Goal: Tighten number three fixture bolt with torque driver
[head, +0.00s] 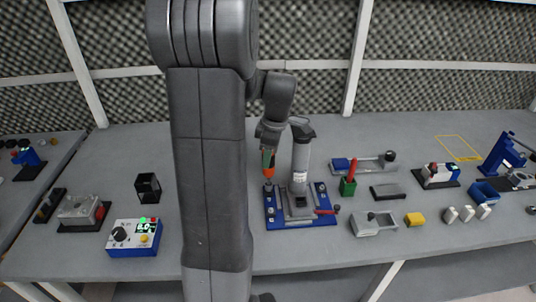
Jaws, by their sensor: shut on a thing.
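The fixture is a blue base plate (272,222) with a grey clamp and a tall grey cylinder (300,165) standing on it. Small bolts sit near the plate's corners; I cannot read any numbers beside them. My gripper (269,150) points down over the plate's back left corner, just left of the cylinder. It is shut on the torque driver (268,166), which is orange and green and held about upright. The driver's lower end is close above or at the back left bolt (268,188); I cannot tell whether they touch.
A blue controller box (134,238) with a lit green display and a black open cup (148,187) stand at left.

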